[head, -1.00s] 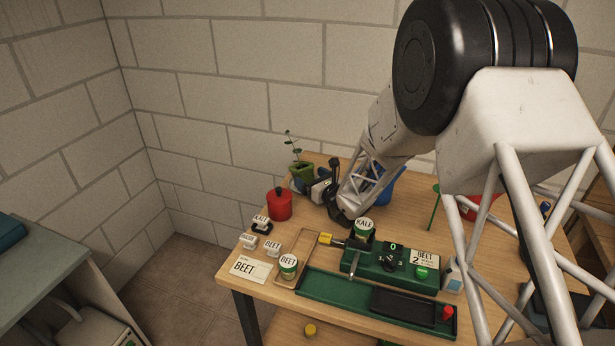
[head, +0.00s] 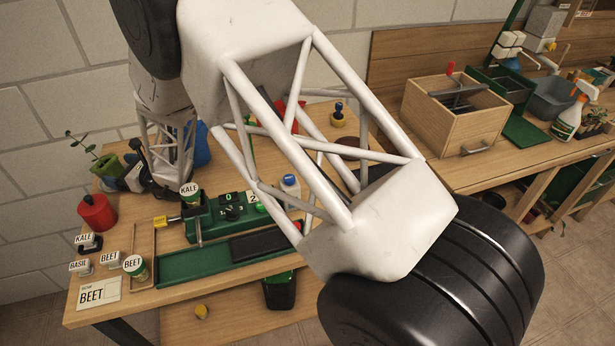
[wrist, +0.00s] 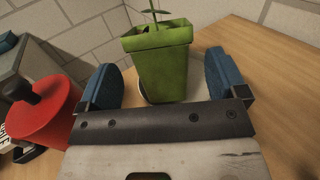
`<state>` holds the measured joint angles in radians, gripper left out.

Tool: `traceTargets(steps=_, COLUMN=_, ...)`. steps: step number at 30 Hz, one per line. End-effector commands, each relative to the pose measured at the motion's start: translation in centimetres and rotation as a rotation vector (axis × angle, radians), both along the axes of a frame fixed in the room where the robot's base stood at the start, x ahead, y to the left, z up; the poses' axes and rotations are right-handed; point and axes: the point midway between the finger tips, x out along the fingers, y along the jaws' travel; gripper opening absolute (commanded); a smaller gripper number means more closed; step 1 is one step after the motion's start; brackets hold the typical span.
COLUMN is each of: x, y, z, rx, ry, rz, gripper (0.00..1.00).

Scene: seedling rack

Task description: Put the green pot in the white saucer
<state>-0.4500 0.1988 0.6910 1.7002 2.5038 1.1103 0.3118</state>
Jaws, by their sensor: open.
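The green pot (wrist: 160,68), with a seedling in it, stands between the two blue fingers of my gripper (wrist: 163,82) in the wrist view. The fingers are open, with a gap on each side of the pot. In the head view the green pot (head: 106,166) is at the table's far left, partly hidden by my gripper (head: 116,174). A pale curved edge shows low behind the pot in the wrist view.
A red canister (head: 97,212) stands close by; it also shows at the left in the wrist view (wrist: 38,112). A blue container (head: 201,146) is behind my arm. Bare wood lies right of the pot.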

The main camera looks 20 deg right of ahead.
Motion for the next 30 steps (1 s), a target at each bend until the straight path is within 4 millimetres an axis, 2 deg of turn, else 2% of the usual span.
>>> traceTargets(steps=5, x=-0.7, y=-0.7, z=1.8, rx=-0.029, ry=-0.033, rz=0.037, gripper=0.91)
traceTargets(steps=11, x=-3.0, y=-2.7, z=6.0, rx=-0.115, ry=-0.125, rz=0.143, gripper=0.91)
traceTargets(steps=15, x=-5.8, y=-5.1, z=9.6, rx=-0.212, ry=-0.221, rz=0.248, gripper=0.91)
traceTargets(steps=21, x=-10.6, y=-9.2, z=13.9, rx=-0.370, ry=-0.361, rz=0.398, gripper=0.91)
traceTargets(steps=30, x=-18.3, y=-16.3, z=18.2, rx=-0.632, ry=-0.565, rz=0.611, gripper=0.91)
